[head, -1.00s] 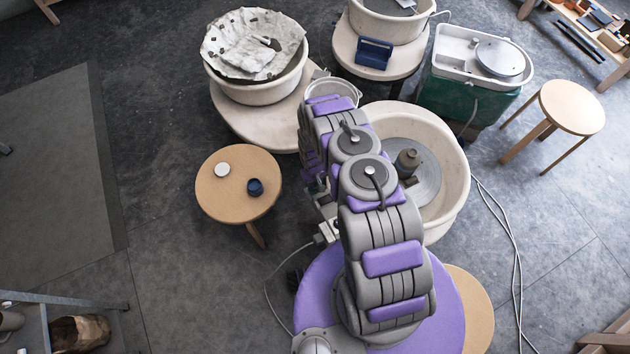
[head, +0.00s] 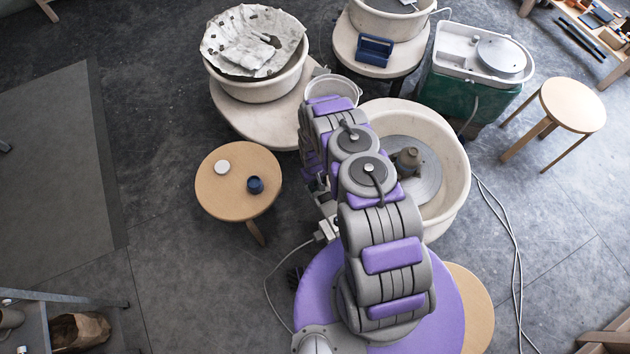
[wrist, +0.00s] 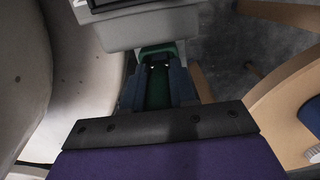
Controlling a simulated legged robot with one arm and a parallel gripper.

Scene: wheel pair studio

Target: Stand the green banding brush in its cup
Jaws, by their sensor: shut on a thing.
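In the wrist view my gripper (wrist: 158,88) is shut on the green banding brush (wrist: 157,92), whose green part shows between the two fingers. The brush's far end is hidden from me. In the head view my arm covers the gripper and the brush. A small dark blue cup (head: 255,185) stands upright on the low round wooden table, left of my arm. A dark blue thing, probably the same cup (wrist: 311,118), is cut off at the right edge of the wrist view. My gripper is apart from it, to its left.
The round table (head: 222,204) also holds a white round piece (head: 222,167). A large cream basin (head: 456,190) with a wheel head and a small brown pot (head: 407,160) stands right of my arm. A white bucket (head: 333,90) is beyond. Floor left of the table is clear.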

